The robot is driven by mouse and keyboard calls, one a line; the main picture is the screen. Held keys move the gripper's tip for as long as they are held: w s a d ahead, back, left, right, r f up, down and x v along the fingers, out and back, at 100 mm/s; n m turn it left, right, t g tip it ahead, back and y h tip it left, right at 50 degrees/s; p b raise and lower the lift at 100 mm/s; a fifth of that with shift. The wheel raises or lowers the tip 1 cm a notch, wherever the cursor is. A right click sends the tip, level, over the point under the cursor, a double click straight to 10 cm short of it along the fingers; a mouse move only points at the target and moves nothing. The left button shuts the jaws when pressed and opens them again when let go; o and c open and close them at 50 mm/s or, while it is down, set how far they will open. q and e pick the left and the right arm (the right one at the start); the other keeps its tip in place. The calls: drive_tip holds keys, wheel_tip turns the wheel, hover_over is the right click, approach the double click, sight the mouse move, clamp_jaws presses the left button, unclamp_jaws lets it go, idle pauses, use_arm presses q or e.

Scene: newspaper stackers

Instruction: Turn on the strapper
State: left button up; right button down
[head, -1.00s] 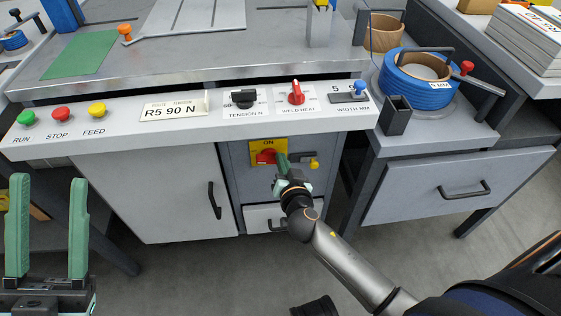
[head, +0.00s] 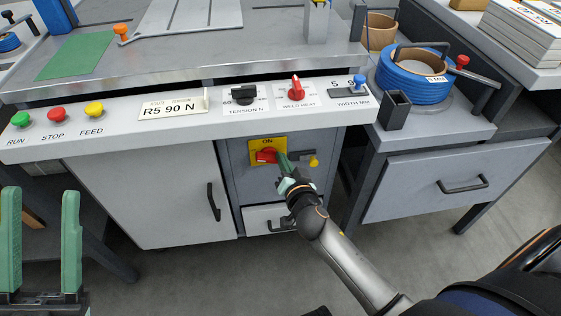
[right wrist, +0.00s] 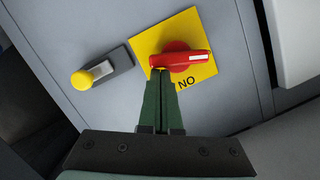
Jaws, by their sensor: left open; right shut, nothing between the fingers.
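The strapper's red rotary switch (head: 266,156) sits on a yellow plate (head: 268,145) marked ON, on the grey front below the control panel. In the right wrist view the red switch (right wrist: 180,60) has a white line along its handle. My right gripper (head: 283,157) is shut and empty, its green fingertips at the switch. In the right wrist view the closed fingertips (right wrist: 161,73) overlap the lower edge of the knob near one end of its handle; I cannot tell if they touch. My left gripper (head: 40,195) is open and empty at the lower left.
A yellow-knobbed latch (head: 313,162) is beside the switch plate. The control panel above has a green RUN button (head: 20,119), a red STOP button (head: 55,114), a yellow FEED button (head: 94,108) and several dials. A cabinet door handle (head: 214,202) juts out to the left.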

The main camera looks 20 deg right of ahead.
drive_tip(key=shift+f+m, duration=0.2)
drive_tip(key=shift+m, duration=0.1)
drive_tip(key=shift+d+f+m+t+y+b, duration=0.1)
drive_tip(key=shift+f+m+t+y+b, duration=0.25)
drive_tip(key=shift+m, duration=0.8)
drive_tip(key=shift+d+f+m+t+y+b, duration=0.1)
drive_tip(key=shift+f+m+t+y+b, duration=0.2)
drive_tip(key=shift+m, duration=0.85)
drive_tip(key=shift+a+f+m+t, duration=0.1)
drive_tip(key=shift+f+m+t, duration=0.25)
drive_tip(key=shift+m, duration=0.55)
drive_tip(key=shift+a+f+m+y, duration=0.15)
drive_tip(key=shift+f+m+y, duration=0.15)
drive_tip(key=shift+m, duration=0.8)
drive_tip(key=shift+w+a+f+m+t, duration=0.1)
drive_tip(key=shift+f+m+t, duration=0.2)
drive_tip(key=shift+m, duration=0.4)
